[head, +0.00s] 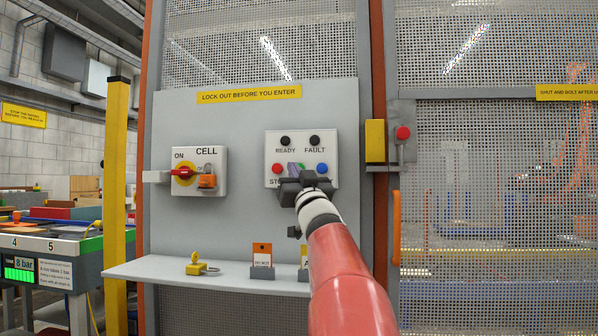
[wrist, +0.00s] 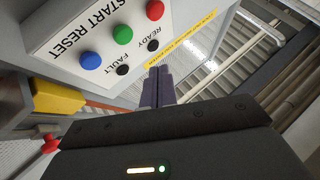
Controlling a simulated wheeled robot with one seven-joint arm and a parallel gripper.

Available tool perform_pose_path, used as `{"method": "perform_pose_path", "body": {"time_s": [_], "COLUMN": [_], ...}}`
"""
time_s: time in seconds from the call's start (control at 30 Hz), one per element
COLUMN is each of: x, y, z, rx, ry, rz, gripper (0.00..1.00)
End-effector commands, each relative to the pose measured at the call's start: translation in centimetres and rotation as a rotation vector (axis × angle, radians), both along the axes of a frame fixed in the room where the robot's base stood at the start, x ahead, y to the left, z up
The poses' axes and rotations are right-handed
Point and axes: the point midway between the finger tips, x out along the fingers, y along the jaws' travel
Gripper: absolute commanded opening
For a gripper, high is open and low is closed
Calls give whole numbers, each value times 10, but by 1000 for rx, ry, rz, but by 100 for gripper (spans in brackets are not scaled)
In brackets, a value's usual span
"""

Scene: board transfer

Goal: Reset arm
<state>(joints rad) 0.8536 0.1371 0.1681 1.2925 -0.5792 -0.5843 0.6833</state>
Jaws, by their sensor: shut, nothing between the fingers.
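The button box (head: 271,148) is white, on the grey panel in front of me, with two black lamps, READY and FAULT, above a row of buttons. The blue button (wrist: 90,61), by the word RESET in the wrist view, is at the right of the row in the head view (head: 322,168). The green button (wrist: 122,35), by START, is mostly covered by my gripper in the head view. The red button (head: 277,168) is at the left. My gripper (wrist: 159,70) is shut and empty, in front of the box's lower middle; I cannot tell whether it touches.
The CELL switch (head: 184,173), with a red handle at ON and an orange padlock (head: 207,181), is to the left. A shelf (head: 225,274) below holds a yellow padlock (head: 194,268) and tags. The mesh door with a yellow latch box (head: 375,141) is to the right.

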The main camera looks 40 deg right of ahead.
Motion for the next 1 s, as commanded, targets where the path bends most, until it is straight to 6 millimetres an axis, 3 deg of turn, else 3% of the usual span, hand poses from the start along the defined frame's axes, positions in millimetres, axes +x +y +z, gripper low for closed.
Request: {"method": "perform_pose_path", "body": {"time_s": [0.6, 0.73, 0.87, 1.0], "x": [0, 5, 10, -8], "y": [0, 17, 67, 131], "z": [0, -10, -55, -137], "rx": [1, 34, 139, 252], "ry": [1, 45, 217, 496], "rz": [1, -8, -40, -60], "gripper": [0, 0, 0, 0]}}
